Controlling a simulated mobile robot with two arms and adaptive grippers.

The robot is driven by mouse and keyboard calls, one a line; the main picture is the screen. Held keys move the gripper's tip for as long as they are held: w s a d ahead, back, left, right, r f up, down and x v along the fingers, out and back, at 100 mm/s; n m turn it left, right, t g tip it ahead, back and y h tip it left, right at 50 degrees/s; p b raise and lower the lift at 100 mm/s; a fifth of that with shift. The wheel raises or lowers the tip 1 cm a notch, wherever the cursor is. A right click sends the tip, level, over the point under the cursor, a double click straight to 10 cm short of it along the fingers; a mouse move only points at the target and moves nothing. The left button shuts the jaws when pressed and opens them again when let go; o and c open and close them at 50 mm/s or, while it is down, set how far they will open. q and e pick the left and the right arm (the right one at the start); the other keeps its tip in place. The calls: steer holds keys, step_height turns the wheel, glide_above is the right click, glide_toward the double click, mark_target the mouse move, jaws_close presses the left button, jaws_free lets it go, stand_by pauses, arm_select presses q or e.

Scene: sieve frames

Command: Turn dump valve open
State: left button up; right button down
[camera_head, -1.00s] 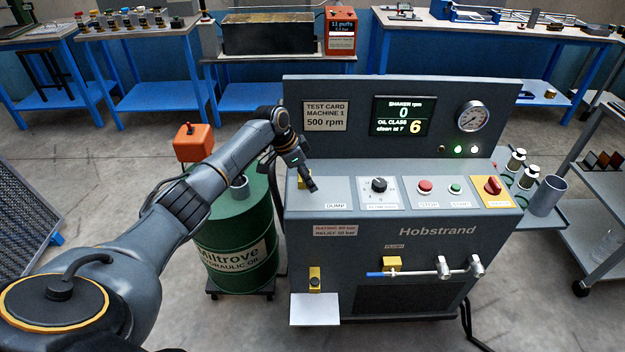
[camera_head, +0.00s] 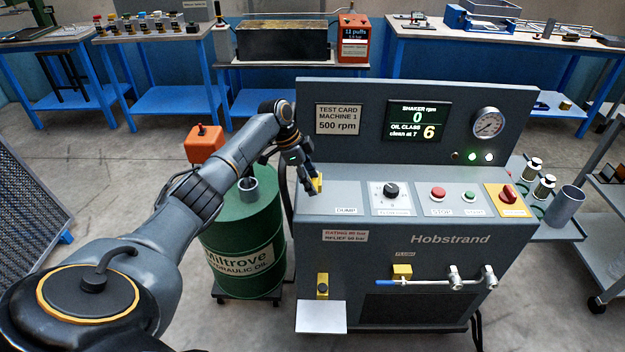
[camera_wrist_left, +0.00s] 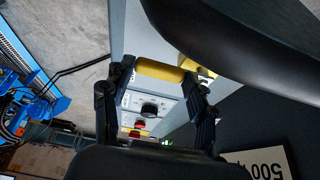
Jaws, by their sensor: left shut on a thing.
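The dump valve's yellow handle (camera_head: 318,183) is at the left end of the machine's sloped panel, beside the DUMP label (camera_head: 346,211). My left gripper (camera_head: 313,187) reaches it from the left, fingers pointing down. In the left wrist view the yellow handle (camera_wrist_left: 158,71) lies across between the two fingers of the left gripper (camera_wrist_left: 160,85), which is shut on it. Part of the handle and its base are hidden by the fingers in the head view. My right gripper is not in view.
The panel also carries a black knob (camera_head: 391,190), a red stop button (camera_head: 438,193), a green start button (camera_head: 469,196) and a red switch (camera_head: 507,194). The display (camera_head: 417,121) reads 0 rpm and oil class 6. A green drum (camera_head: 243,245) stands under my left arm.

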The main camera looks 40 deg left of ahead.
arm_select(q)
steer(key=o, duration=1.7)
steer(key=shift+a+r, duration=0.15)
steer(key=shift+r, duration=0.15)
steer(key=v, duration=1.1)
steer(key=shift+s+r, duration=0.1)
steer(key=shift+r, duration=0.05)
